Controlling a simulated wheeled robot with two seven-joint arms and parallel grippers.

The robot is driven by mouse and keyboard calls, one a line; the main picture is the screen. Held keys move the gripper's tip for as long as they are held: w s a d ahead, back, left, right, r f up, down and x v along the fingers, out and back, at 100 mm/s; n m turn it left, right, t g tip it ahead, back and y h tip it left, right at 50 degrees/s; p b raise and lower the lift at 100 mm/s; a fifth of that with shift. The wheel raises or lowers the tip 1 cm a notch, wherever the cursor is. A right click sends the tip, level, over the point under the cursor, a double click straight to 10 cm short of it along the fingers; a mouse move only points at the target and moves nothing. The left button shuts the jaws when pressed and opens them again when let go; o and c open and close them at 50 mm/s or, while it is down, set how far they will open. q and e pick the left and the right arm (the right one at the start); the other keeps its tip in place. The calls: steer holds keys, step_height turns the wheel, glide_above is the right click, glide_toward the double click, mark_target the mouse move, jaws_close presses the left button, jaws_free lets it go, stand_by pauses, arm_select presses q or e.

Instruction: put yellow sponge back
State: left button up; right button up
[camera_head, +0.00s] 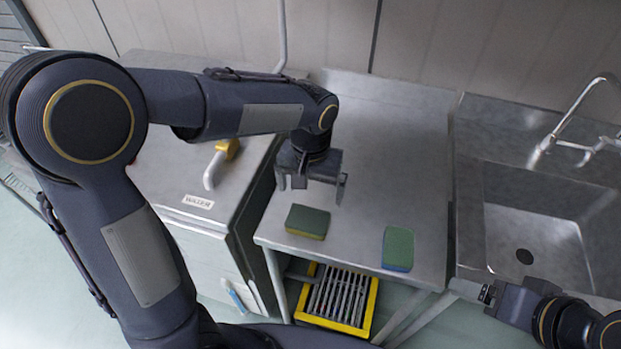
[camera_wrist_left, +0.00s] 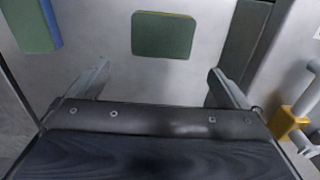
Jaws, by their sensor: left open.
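The yellow sponge (camera_head: 307,222), with a green top and a yellow edge, lies flat on the steel table near its front left. A second sponge (camera_head: 398,248), green on top with a blue edge, lies to its right near the front edge. My left gripper (camera_head: 322,190) is open and empty above the table, just behind the yellow sponge. In the left wrist view the yellow sponge (camera_wrist_left: 163,35) sits ahead of and between the open fingers, apart from them; the blue-edged sponge (camera_wrist_left: 30,24) is at top left. My right gripper (camera_head: 487,292) is at lower right, its fingers too small to judge.
The steel table (camera_head: 390,130) is otherwise clear. A sink (camera_head: 540,225) with a faucet (camera_head: 570,125) stands on the right. A cabinet labelled WATER (camera_head: 198,202) with a yellow-handled tap (camera_head: 226,150) is on the left. A yellow-framed grate (camera_head: 340,298) lies below the table.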

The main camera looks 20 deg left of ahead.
arm_select(q)
steer(key=s+a+r+n+t+h, duration=0.1)
steer(key=s+a+r+t+h, duration=0.15)
steer(key=s+a+r, duration=0.45)
steer(key=s+a+f+n+t+h, duration=0.1)
steer(key=s+a+t, duration=0.1)
steer(key=s, duration=0.8)
steer(key=shift+s+f+t, duration=0.25)
steer(key=shift+f+t, duration=0.15)
steer(key=shift+t, duration=0.15)
steer(key=shift+a, duration=0.1)
stand_by(0.4)
